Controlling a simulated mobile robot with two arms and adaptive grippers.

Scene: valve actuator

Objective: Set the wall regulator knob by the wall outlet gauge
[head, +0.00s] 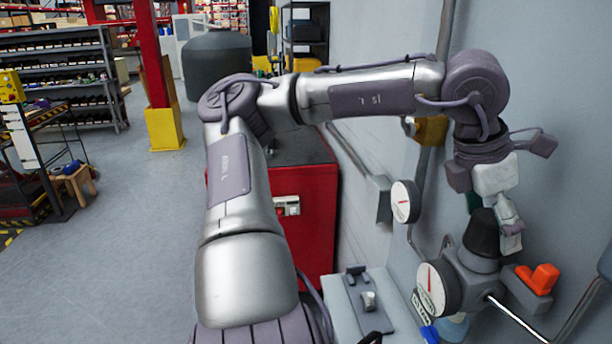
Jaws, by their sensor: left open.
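The regulator knob (482,236) is a black, ribbed cone on top of a grey regulator body (476,274) at the right wall. A white round gauge (431,288) with a red needle is on the body's left side. A smaller white gauge (403,203) with a red needle is farther back. I cannot tell which is the outlet gauge, and their scales are too small to read. My left gripper (506,222) is open and points down right beside the knob. One finger shows at the knob's right; the other is largely hidden. Contact cannot be told.
An orange handle (540,278) and a metal rod (517,319) are right of the regulator. Grey pipes run along the wall. A grey ledge (345,290) with small fittings is below left. A red cabinet (305,235) stands behind my arm. Open floor is at left.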

